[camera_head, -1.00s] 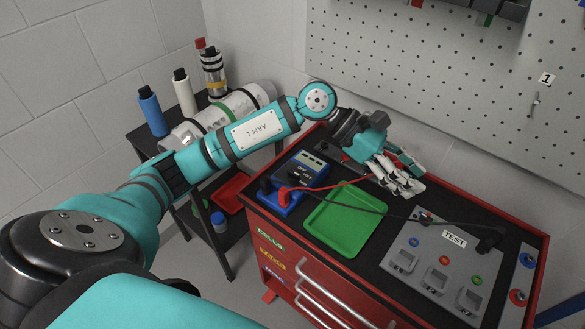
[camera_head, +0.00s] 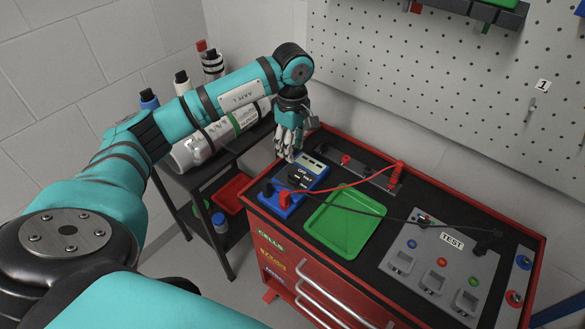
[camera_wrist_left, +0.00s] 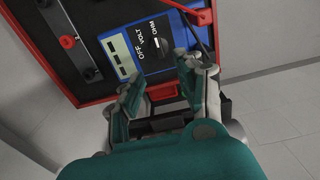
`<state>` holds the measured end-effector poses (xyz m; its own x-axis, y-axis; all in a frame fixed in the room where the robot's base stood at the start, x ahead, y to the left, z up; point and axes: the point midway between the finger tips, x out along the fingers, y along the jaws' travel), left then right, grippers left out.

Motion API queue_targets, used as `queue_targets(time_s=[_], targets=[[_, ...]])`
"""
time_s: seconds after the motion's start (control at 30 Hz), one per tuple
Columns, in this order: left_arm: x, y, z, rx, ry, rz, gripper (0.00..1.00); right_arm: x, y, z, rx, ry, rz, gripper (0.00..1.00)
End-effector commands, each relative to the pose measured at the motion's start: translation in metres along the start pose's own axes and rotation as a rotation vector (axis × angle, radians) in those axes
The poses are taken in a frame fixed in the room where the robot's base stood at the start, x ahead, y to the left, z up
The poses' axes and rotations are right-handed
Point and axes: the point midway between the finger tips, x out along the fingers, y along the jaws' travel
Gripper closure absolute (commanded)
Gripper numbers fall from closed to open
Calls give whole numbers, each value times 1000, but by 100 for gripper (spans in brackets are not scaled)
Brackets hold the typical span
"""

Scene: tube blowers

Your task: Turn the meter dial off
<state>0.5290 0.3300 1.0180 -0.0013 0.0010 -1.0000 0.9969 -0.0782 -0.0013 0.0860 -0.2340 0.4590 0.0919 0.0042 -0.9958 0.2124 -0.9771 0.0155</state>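The blue meter (camera_head: 312,172) lies on the cart's black top, left of the green tray. Its black dial (camera_wrist_left: 160,54) shows in the left wrist view, with the labels OFF, VOLT and OHM beside it. I cannot tell for sure which label the dial points to. My left gripper (camera_head: 288,152) is above the meter's back left edge, pointing down, and empty. In the left wrist view its fingers (camera_wrist_left: 163,88) are spread apart, with the meter and dial beyond them. No contact with the dial shows. My right gripper is not in view.
A red plug (camera_head: 398,168) stands in a grey strip at the back; its red lead runs to the meter. A dark lead crosses the green tray (camera_head: 345,222) to the grey TEST panel (camera_head: 440,255). A shelf with a cylinder (camera_head: 190,155) and bottles stands left.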

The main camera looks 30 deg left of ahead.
Motion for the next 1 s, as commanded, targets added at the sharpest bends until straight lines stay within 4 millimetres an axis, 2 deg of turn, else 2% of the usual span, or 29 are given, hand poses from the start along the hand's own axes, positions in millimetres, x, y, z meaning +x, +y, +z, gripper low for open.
queue_targets(time_s=[0.1, 0.3, 0.5, 0.87, 0.9, 1.0], targets=[[26, -1, 1, 0, -1, -6, 63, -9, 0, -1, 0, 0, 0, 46], [66, -1, 1, 0, -2, -4, 63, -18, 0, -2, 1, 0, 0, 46], [90, 0, 1, 0, -2, -1, 63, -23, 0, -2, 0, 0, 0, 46], [97, 0, 1, 0, -1, 1, 63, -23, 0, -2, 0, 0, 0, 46], [97, 0, 1, 0, -1, 1, 65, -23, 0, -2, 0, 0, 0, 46], [97, 0, 1, 0, -1, 1, 78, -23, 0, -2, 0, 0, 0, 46]])
